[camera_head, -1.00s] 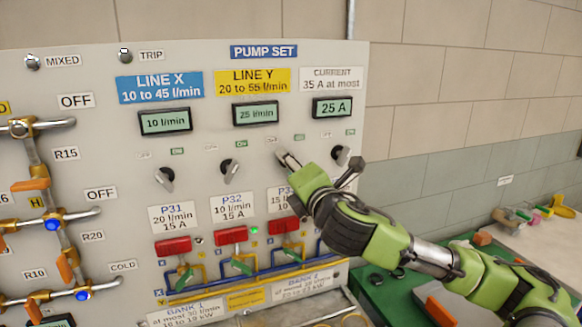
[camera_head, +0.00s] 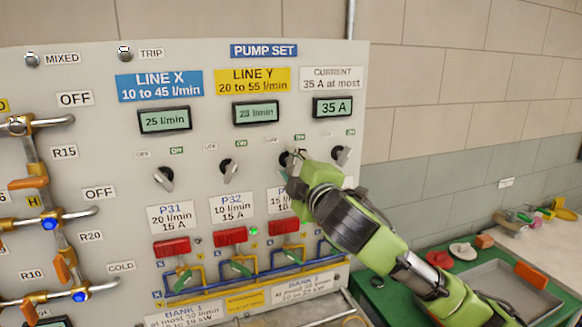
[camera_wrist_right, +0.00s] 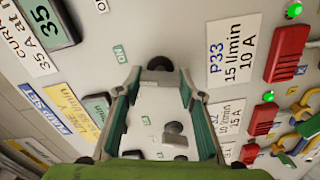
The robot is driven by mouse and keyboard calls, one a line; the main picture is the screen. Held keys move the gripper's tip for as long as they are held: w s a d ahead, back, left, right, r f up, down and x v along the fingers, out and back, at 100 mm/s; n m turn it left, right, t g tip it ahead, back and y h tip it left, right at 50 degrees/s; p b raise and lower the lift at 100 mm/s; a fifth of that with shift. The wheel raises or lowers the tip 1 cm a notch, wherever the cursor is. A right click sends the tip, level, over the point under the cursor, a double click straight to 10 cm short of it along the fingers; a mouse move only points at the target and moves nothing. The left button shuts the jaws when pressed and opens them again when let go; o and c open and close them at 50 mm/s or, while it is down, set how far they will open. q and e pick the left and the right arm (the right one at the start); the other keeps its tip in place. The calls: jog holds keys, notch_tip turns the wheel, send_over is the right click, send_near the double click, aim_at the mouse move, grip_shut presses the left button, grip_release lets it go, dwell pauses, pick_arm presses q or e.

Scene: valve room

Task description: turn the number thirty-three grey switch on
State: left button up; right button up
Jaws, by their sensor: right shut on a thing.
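The P33 switch is a dark knob (camera_wrist_right: 160,63) on the pale panel, to the left of the P33 label (camera_wrist_right: 232,55) in the right wrist view. My right gripper (camera_wrist_right: 159,72) is shut on this knob, one finger on each side. In the head view my right gripper (camera_head: 292,160) covers most of the knob and part of its label. A green ON plate (camera_head: 299,137) shows just above it. A green lamp (camera_wrist_right: 295,10) beside the P33 red handle (camera_wrist_right: 288,53) is lit. My left gripper is not in view.
The P32 switch (camera_head: 229,172) and P31 switch (camera_head: 162,178) are to the left, and another dark switch (camera_head: 341,155) is close on the right. The current display (camera_head: 332,107) reads 35 A; the Line X display (camera_head: 165,120) reads 25 l/min. A grey tray (camera_head: 500,285) is at lower right.

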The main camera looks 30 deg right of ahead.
jog(key=shift+d+r+m, duration=0.1)
jog(key=shift+r+m, duration=0.2)
jog(key=shift+m, duration=0.9)
jog(key=shift+r+m, duration=0.1)
jog(key=shift+m, duration=0.2)
jog(key=o, duration=1.1)
jog(key=shift+c, duration=0.2)
jog(key=shift+o, duration=0.3)
jog(key=shift+w+f, duration=0.15)
jog(key=shift+f, duration=0.15)
jog(key=v, duration=0.7)
jog(key=shift+s, duration=0.25)
